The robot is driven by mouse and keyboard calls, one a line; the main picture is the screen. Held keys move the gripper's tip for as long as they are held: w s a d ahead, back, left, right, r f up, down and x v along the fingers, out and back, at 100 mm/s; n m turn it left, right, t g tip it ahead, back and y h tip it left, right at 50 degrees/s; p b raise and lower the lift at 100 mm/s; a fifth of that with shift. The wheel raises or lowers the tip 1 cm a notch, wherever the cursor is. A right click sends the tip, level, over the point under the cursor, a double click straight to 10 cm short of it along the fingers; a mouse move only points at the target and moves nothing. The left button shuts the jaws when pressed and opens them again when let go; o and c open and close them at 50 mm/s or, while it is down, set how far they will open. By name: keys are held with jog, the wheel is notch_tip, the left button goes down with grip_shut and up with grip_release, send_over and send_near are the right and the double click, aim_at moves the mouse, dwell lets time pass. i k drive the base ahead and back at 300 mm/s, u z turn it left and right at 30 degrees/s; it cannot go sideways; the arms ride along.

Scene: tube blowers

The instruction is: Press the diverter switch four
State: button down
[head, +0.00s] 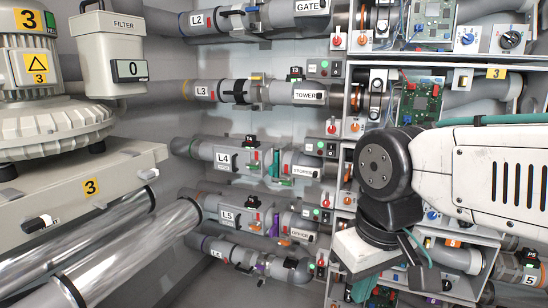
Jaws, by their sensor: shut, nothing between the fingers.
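The line marked L4 (226,159) runs across the middle of the head view, under the L3 line and above L5. A black tag that seems to read T4 (250,138) stands on it, above a part with a small red and green piece (250,160). I cannot tell which of these is diverter switch four. My gripper (362,252) is at the lower right, in front of the racks and apart from the L4 line. Its fingers are shut and empty, their tips hard to make out.
Lines L3 (203,91) and L5 (228,216) lie close above and below. A blower (45,115) and shiny pipes (130,250) fill the left. Racks with circuit boards (421,100) and knobs crowd the right. Bare wall (155,115) shows between blower and lines.

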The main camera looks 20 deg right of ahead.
aim_at(331, 152)
jog(key=u, duration=0.1)
jog(key=i, duration=1)
